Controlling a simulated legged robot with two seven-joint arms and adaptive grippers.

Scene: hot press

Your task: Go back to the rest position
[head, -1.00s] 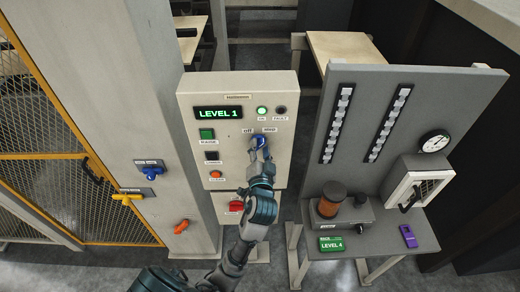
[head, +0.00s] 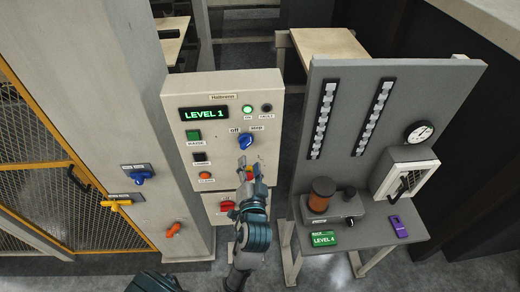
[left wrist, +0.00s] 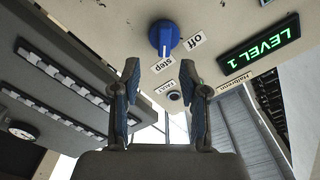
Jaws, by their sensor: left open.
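The display (head: 205,113) reads LEVEL 1 and a green lamp (head: 247,109) is lit. My right gripper is not in view.
A yellow-framed mesh gate (head: 95,158) is at left. Grey floor shows between panel and board.

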